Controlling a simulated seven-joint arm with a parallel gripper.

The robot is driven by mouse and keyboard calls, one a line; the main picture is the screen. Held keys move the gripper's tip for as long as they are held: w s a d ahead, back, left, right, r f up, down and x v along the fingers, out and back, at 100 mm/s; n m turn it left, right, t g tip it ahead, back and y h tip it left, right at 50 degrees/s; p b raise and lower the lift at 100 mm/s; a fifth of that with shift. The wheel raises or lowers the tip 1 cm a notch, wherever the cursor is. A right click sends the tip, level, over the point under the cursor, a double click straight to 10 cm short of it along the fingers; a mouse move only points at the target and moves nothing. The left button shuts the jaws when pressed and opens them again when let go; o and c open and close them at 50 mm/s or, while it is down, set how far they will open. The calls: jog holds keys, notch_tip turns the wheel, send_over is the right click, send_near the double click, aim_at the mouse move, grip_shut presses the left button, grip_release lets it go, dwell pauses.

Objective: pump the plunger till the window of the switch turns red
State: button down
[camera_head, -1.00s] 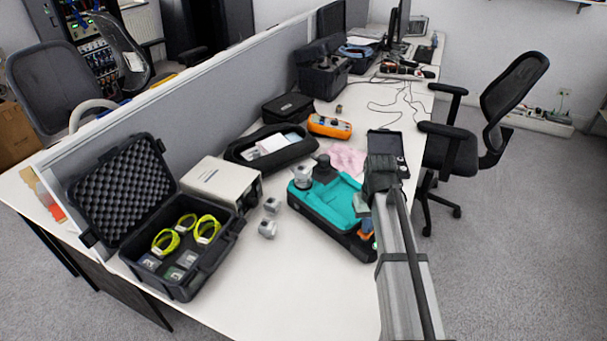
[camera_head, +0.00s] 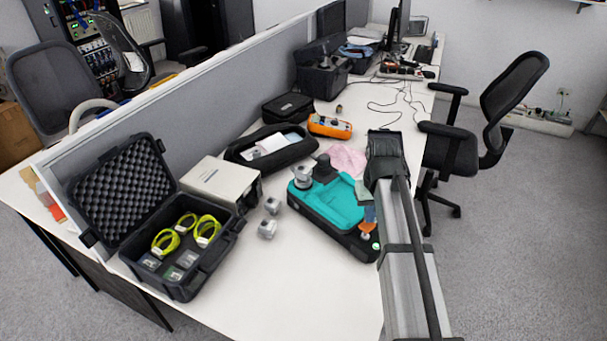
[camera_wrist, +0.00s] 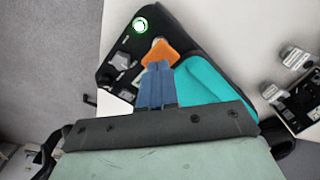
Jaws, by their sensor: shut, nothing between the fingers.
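The teal and black device (camera_head: 329,205) sits on the white desk, and it also shows in the wrist view (camera_wrist: 200,82). An orange knob (camera_head: 368,228), apparently the plunger's, stands at its right end; the wrist view shows it too (camera_wrist: 158,52). A small round switch window (camera_head: 376,246) near the device's corner shows green; in the wrist view it is a bright green ring with a pale centre (camera_wrist: 140,25). My gripper (camera_head: 369,214), with blue fingers (camera_wrist: 156,72), is shut and empty right above the knob. Whether the fingertips touch it I cannot tell.
Two small grey cubes (camera_head: 268,229) lie left of the device. An open black case (camera_head: 205,262) with yellow cable loops and a pale box (camera_head: 222,187) stand further left. An orange meter (camera_head: 329,126) lies behind. The desk's front is clear.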

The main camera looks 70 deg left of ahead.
jog(key=shift+f, duration=0.1)
dwell(0.8)
jog(key=shift+f, duration=2.35)
dwell(0.7)
jog(key=shift+r, duration=0.1)
jog(key=shift+r, duration=2.35)
jog(key=shift+f, duration=0.15)
